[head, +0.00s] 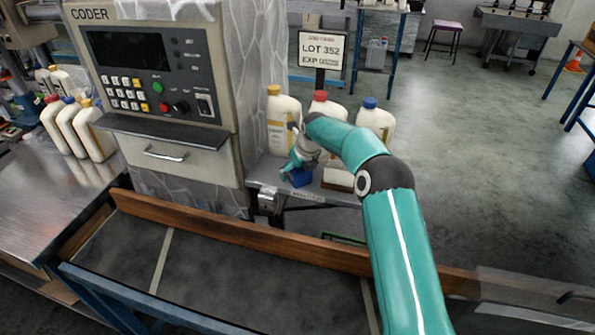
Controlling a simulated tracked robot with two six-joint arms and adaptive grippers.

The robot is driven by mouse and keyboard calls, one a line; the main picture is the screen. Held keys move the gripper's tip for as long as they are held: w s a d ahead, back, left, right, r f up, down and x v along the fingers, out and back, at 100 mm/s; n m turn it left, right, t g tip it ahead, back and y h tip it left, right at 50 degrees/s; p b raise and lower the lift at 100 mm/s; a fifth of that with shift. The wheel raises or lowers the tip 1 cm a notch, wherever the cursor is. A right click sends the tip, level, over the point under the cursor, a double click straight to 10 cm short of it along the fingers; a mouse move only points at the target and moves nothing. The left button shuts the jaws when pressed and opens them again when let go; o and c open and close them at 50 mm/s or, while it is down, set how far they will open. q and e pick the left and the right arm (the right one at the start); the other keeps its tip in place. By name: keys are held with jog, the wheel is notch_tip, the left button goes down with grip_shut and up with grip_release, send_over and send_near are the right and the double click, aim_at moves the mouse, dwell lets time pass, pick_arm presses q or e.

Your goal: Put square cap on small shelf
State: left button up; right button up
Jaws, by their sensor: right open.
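The small shelf (318,194) is a grey ledge at the right side of the coder machine. A blue block-like piece (298,178), which looks like the square cap, is at the shelf's front left. My right gripper (291,167) is open, with its fingers just above and beside the blue piece. The gripper partly covers it, so I cannot tell whether they touch. My left gripper is not in view.
Bottles with yellow (284,120), red (323,105) and blue (375,118) caps stand at the back of the shelf. A small white and brown box (338,179) is right of the blue piece. The coder machine (165,110) rises on the left. A wooden rail (240,234) runs in front.

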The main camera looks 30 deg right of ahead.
jog(key=shift+r, duration=0.1)
jog(key=b+v, duration=0.2)
jog(key=v, duration=1)
